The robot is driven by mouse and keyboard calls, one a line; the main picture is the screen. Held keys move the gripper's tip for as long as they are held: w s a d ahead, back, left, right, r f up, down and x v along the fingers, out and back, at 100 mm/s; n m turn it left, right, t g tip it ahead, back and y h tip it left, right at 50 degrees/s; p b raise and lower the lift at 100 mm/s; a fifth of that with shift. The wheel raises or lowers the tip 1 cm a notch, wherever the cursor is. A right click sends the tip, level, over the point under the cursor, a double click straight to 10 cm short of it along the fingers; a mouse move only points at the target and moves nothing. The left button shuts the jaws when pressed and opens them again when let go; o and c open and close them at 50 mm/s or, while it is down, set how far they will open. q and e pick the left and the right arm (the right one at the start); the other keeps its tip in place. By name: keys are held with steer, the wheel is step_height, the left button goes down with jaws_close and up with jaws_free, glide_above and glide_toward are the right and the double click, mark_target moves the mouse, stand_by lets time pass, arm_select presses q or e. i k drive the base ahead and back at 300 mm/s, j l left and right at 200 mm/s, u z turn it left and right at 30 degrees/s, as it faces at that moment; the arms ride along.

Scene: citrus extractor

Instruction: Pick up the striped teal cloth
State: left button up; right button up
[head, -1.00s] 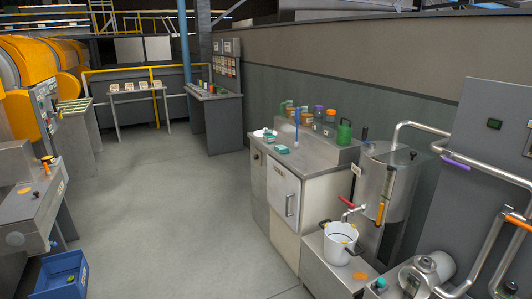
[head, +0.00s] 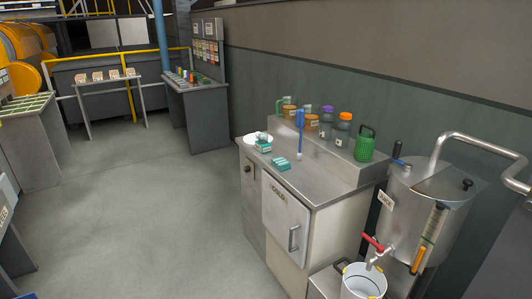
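A teal cloth with lighter stripes (head: 282,164) appears to lie flat on the steel top of the cabinet (head: 325,182), near its front edge. A second small teal item (head: 264,146) sits behind it to the left, by a white plate (head: 250,140); it is too small to tell exactly what it is. Neither of my grippers is in view.
A blue-handled brush (head: 300,135) stands upright behind the cloth. Jars (head: 343,130) and a green can (head: 365,145) stand on the raised back ledge. A steel tank (head: 420,205) and a white bucket (head: 363,283) are at right. The floor (head: 150,220) at left is clear.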

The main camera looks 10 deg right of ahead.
mark_target(282, 165)
steer(key=i+u, duration=0.15)
steer(key=i, duration=1.25)
